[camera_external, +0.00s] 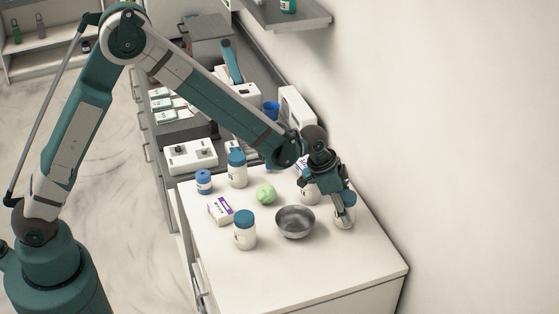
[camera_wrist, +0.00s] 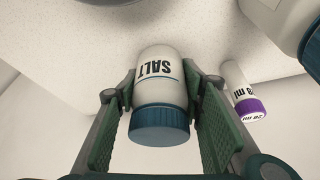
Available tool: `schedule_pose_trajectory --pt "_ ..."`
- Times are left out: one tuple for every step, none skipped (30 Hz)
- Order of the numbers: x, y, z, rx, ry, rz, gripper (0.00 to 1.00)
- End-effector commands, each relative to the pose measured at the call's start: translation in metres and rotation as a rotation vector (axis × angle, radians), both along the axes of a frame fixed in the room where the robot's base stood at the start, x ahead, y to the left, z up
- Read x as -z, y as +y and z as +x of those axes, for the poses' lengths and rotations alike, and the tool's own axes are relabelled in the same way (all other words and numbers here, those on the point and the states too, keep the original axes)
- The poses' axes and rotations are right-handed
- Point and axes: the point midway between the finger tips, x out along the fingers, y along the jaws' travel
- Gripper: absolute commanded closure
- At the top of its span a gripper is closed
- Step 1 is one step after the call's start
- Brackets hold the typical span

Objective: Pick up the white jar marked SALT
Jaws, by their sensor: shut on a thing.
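The white jar marked SALT (camera_wrist: 158,85) has a teal lid and shows large in the wrist view, its lettering upside down there. My gripper (camera_wrist: 158,95) has its green pads on both sides of the jar, touching its body near the lid. In the external view my gripper (camera_external: 343,191) points down at the right side of the counter, around the jar (camera_external: 345,216). The jar's upper part is hidden there by the fingers. I cannot tell whether its base touches the counter.
A metal bowl (camera_external: 295,222) stands just left of the jar on the white counter (camera_external: 340,275). A green ball-like item (camera_external: 266,194), a small box (camera_external: 220,209) and teal-lidded jars (camera_external: 245,231) stand farther left. A purple-capped vial (camera_wrist: 244,97) is beside my gripper. The wall is close on the right.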

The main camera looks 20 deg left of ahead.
Motion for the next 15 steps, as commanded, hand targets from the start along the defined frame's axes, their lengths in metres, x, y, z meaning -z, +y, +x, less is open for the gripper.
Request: schedule_pose_trajectory --pt "-0.001 0.000 0.000 0.000 0.000 0.000 0.75" --pt "-0.002 0.000 0.000 0.000 0.000 0.000 0.75" --pt "-0.004 0.000 0.000 0.000 0.000 0.000 0.75" --pt "-0.006 0.000 0.000 0.000 0.000 0.000 0.75" --pt "-0.007 0.000 0.000 0.000 0.000 0.000 0.75" --pt "-0.010 0.000 0.000 0.000 0.000 0.000 0.75" --pt "-0.013 0.000 0.000 0.000 0.000 0.000 0.75" --pt "-0.016 0.000 0.000 0.000 0.000 0.000 0.75" --pt "-0.020 0.000 0.000 0.000 0.000 0.000 0.75" --pt "-0.023 0.000 0.000 0.000 0.000 0.000 0.75" --pt "-0.027 0.000 0.000 0.000 0.000 0.000 0.75" --pt "-0.032 0.000 0.000 0.000 0.000 0.000 0.75" --pt "-0.037 0.000 0.000 0.000 0.000 0.000 0.75" --pt "-0.041 0.000 0.000 0.000 0.000 0.000 0.75" --pt "-0.047 0.000 0.000 0.000 0.000 0.000 0.75"
